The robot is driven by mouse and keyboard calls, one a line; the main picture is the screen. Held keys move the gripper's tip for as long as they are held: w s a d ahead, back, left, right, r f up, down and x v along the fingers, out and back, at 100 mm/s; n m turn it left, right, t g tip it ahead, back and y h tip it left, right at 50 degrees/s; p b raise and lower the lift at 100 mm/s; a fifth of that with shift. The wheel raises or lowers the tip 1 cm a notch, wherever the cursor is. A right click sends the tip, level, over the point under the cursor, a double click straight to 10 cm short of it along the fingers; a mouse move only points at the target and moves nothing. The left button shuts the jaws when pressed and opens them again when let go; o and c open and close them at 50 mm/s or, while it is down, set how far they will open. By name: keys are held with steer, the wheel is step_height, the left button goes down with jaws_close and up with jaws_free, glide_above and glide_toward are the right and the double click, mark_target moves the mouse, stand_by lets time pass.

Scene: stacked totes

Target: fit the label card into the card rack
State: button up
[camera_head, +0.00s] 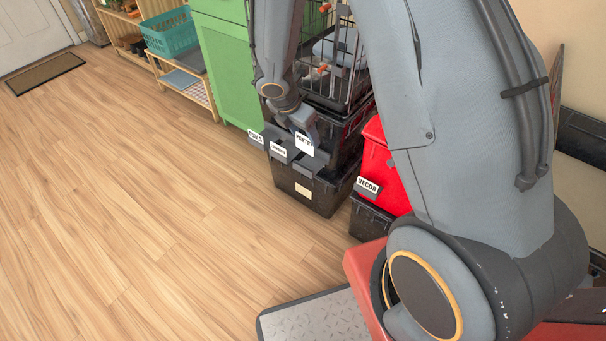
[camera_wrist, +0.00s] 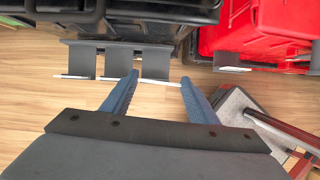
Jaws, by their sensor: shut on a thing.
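The label card (camera_head: 304,143), white and lettered PANTRY, is held upright by my gripper (camera_head: 302,128). In the wrist view my two blue fingers (camera_wrist: 159,80) hold the card (camera_wrist: 160,83) by its side edges, and it shows nearly edge-on as a thin white strip. The card rack (camera_wrist: 118,60) is a dark grey strip with three holders on the front of the black totes. Two holders at its left carry white cards. The held card is in front of the right holder (camera_wrist: 155,63); in the head view it sits higher than its neighbours. Whether it touches the holder cannot be told.
Stacked black totes (camera_head: 292,180) stand behind the rack, with a wire basket (camera_head: 338,60) on top. A red tote (camera_head: 376,160) and a DECOR label (camera_head: 367,185) are to the right. A green cabinet (camera_head: 222,65) stands at the left. The wood floor (camera_head: 150,220) in front is clear.

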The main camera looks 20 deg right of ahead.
steer(key=shift+n, duration=0.4)
steer(key=f+b, duration=0.1)
steer(key=f, duration=0.4)
steer(key=f+b, duration=0.2)
steer(key=f, duration=0.3)
steer(key=shift+w+a, duration=0.15)
steer(key=shift+a, duration=0.05)
steer(key=shift+f, duration=0.1)
steer(key=shift+f+b, duration=0.1)
steer(key=shift+b, duration=0.25)
steer(key=o, duration=1)
